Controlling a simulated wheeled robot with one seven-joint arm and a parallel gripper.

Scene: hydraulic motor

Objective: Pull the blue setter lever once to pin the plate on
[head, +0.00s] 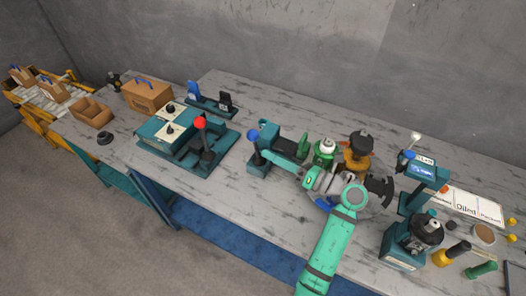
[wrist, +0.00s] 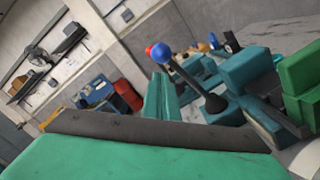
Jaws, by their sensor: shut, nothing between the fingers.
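The setter lever is a black rod with a blue ball knob (head: 253,134). It stands on a small teal base (head: 259,168) at mid-table. In the wrist view, the blue knob (wrist: 161,53) is close to the centre, and its rod slants down to the right to a black boot. My gripper (wrist: 161,80) is shut and empty. Its tips are just below the knob in that picture, and I see no grip on the lever. In the head view, my wrist is right of the lever, amid the motor parts. The plate cannot be made out clearly.
A red-knobbed lever (head: 200,123) stands on a teal press to the left. A green part (head: 303,144), a white-topped green part (head: 325,150) and an orange fixture (head: 356,155) crowd behind my wrist. A teal screen post (head: 416,168) stands right. The table front before the lever is bare.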

